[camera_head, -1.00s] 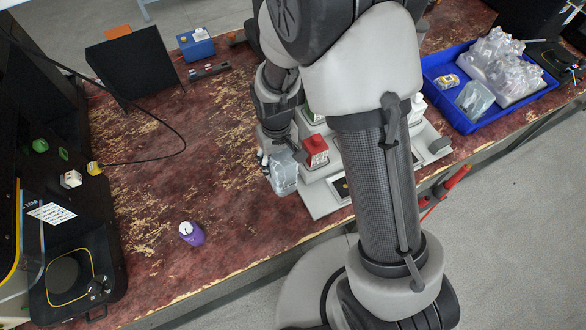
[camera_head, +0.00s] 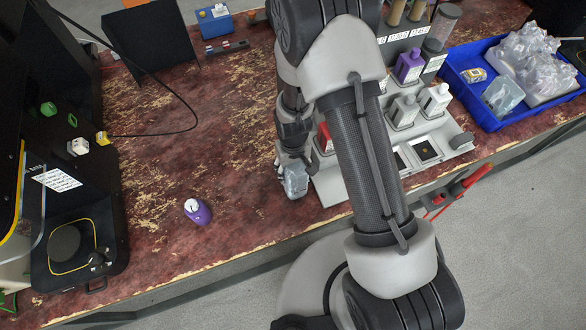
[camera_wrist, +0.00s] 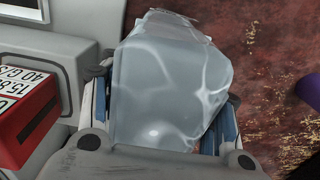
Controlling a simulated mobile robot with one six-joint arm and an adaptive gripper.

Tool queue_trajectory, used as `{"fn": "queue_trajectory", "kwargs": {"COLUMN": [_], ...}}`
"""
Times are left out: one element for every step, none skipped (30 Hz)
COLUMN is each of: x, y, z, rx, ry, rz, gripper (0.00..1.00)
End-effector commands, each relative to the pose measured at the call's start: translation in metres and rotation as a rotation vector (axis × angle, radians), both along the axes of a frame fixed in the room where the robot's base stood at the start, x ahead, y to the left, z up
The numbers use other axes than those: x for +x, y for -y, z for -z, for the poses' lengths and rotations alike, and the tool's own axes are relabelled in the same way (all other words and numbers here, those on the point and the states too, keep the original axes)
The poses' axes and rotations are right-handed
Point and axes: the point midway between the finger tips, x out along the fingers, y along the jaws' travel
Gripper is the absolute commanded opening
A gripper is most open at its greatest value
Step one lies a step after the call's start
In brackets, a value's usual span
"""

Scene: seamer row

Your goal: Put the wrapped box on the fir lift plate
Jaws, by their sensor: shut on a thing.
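The wrapped box (camera_head: 295,184) is a block in clear, crinkled wrap. My gripper (camera_head: 290,168) is shut on it at the left end of the grey bottle rack. In the wrist view the wrapped box (camera_wrist: 168,85) fills the middle, with blue-edged fingers (camera_wrist: 160,125) on both sides of it; its underside is hidden. The black machine (camera_head: 60,180) at the left has a dark round plate (camera_head: 72,248) ringed by a yellow outline on its base. I cannot read any name there, so I cannot tell whether it is the fir lift plate.
The grey rack (camera_head: 335,190) holds several bottles, one red (camera_wrist: 30,115). A blue tray (camera_head: 470,107) of wrapped things is at right. A black cable crosses the table's far left.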

Motion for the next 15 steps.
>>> {"fn": "queue_trajectory", "kwargs": {"x": [0.0009,0.0009,0.0008,0.0008,0.0007,0.0007,0.0006,0.0006,0.0003,0.0003,0.0003,0.0003,0.0003,0.0003,0.0003], "y": [-0.0002,-0.0002,-0.0002,-0.0002,-0.0002,-0.0002,-0.0002,-0.0002,-0.0001,-0.0001,-0.0001,-0.0001,-0.0001,-0.0001,-0.0001], "z": [-0.0016,-0.0018,-0.0019,-0.0019,-0.0016,-0.0006,0.0006,0.0019,0.0026,0.0018,0.0016,0.0015,0.0014,0.0014,0.0014], "rx": [0.001,0.001,0.001,0.001,0.001,0.001,0.001,0.001,0.0,0.0,0.0,0.0,0.0,0.0,0.0], "ry": [0.002,0.002,0.002,0.002,0.002,0.002,0.002,0.002,0.001,0.001,0.001,0.001,0.001,0.001,0.001], "rz": [0.0,0.0,0.0,0.0,0.0,0.0,0.0,0.0,0.0,0.0,0.0,0.0,0.0,0.0,0.0], "gripper": [0.22,0.22,0.22,0.22,0.22,0.22,0.22,0.22,0.57,0.59,0.61,0.64,0.66,0.68,0.7]}}
